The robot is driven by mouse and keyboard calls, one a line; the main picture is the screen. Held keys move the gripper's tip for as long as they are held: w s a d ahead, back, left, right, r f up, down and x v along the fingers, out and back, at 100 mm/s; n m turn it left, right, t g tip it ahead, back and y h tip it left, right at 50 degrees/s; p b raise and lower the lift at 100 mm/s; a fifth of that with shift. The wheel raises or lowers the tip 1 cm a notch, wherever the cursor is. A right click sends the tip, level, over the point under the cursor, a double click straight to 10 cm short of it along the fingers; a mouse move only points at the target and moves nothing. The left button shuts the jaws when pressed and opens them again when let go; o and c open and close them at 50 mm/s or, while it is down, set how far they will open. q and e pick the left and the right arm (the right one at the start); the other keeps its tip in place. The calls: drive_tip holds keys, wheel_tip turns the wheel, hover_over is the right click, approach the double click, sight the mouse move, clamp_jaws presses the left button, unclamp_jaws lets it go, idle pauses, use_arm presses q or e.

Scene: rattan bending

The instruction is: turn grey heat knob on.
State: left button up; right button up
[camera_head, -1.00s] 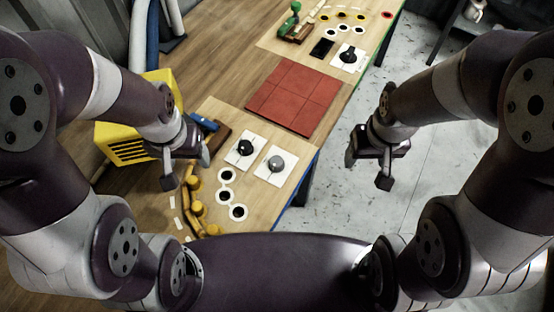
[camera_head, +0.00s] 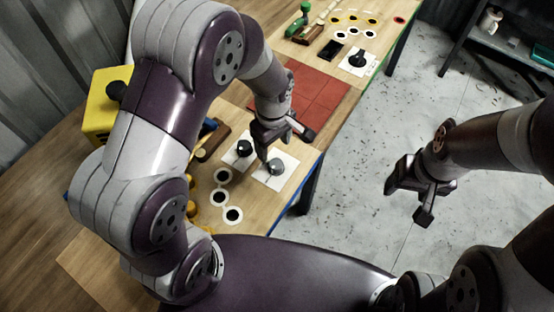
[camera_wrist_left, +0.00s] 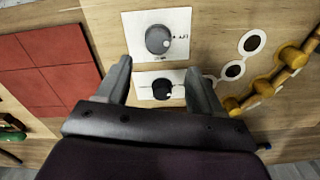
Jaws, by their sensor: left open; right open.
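The grey heat knob (camera_head: 275,167) sits on a white square plate near the front right edge of the wooden table. In the left wrist view the grey knob (camera_wrist_left: 158,39) is ahead of the fingertips, in line with the gap between them. Small marks show beside it, too small to read surely. My left gripper (camera_head: 285,145) is open and empty, above the table by the knob plates; its fingers (camera_wrist_left: 158,66) show apart in the wrist view. My right gripper (camera_head: 407,202) is open and empty over the floor, right of the table.
A black knob (camera_head: 245,148) on its own white plate stands beside the grey one; it also shows between my left fingers (camera_wrist_left: 162,89). White-ringed black holes (camera_head: 220,198) and yellow pegs lie nearby. A red tiled mat (camera_head: 318,92) lies behind, a yellow box (camera_head: 100,97) at left.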

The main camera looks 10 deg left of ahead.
sight(275, 163)
use_arm(q)
drive_tip(key=f, duration=0.7)
drive_tip(key=shift+w+d+f, duration=0.15)
drive_tip(key=shift+d+f, duration=0.1)
drive_tip(key=shift+f, duration=0.1)
drive_tip(key=shift+a+f, duration=0.1)
drive_tip(key=shift+f, duration=0.5)
drive_tip(key=c, duration=1.1)
